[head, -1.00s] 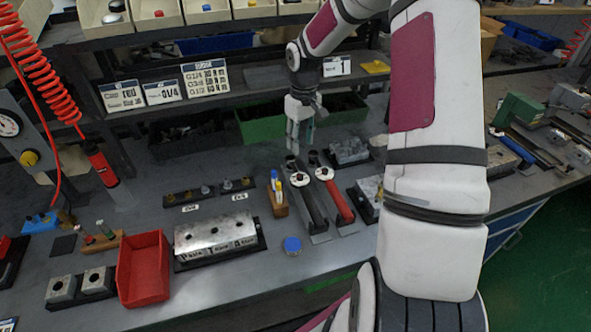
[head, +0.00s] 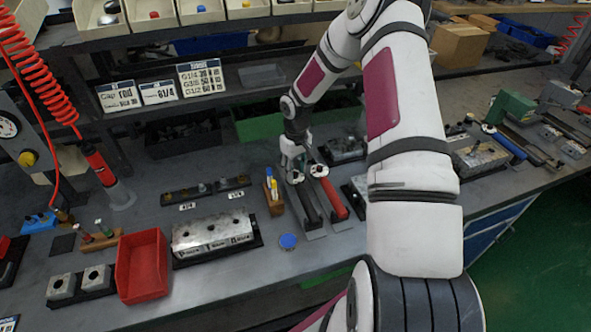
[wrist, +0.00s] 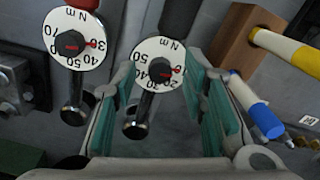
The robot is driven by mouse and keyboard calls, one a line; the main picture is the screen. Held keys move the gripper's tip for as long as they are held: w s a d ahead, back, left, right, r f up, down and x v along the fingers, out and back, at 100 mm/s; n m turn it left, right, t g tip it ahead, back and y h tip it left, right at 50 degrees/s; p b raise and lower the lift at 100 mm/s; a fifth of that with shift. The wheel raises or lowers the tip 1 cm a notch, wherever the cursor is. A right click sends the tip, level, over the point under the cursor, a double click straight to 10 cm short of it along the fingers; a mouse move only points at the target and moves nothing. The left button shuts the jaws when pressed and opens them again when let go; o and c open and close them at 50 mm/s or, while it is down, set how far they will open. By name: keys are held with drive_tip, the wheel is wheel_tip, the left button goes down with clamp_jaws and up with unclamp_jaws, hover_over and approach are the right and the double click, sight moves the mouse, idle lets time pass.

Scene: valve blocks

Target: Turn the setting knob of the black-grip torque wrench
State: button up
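The black-grip torque wrench (head: 306,206) lies on the bench beside the pen block, with its round white dial end toward the back. In the wrist view its setting knob with the numbered dial (wrist: 159,66) sits between the teal finger pads. My gripper (head: 292,171) is open and low over that dial end; in the wrist view (wrist: 162,103) gaps show between the pads and the dial. The red-grip torque wrench (head: 334,202) lies parallel to the right; its dial (wrist: 74,40) shows left of my fingers in the wrist view.
A wooden pen block (head: 274,198) with yellow and blue markers stands close beside the black-grip wrench. A metal block (head: 345,149) lies right of the wrench heads. A valve block (head: 213,234), red bin (head: 143,266) and blue cap (head: 288,241) are in front-left.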

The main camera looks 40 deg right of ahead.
clamp_jaws()
drive_tip(key=shift+m, duration=0.3)
drive_tip(key=m+b, duration=0.1)
drive_tip(key=m, duration=0.2)
drive_tip(key=shift+m, duration=0.3)
drive_tip(key=m+b, duration=0.1)
drive_tip(key=m, duration=0.4)
drive_tip(key=shift+m+b, duration=0.3)
drive_tip(key=shift+b, duration=0.1)
drive_tip(key=m+b, duration=0.2)
drive_tip(key=m, duration=0.3)
drive_tip(key=shift+m+b, duration=0.9)
drive_tip(key=shift+m, duration=1.6)
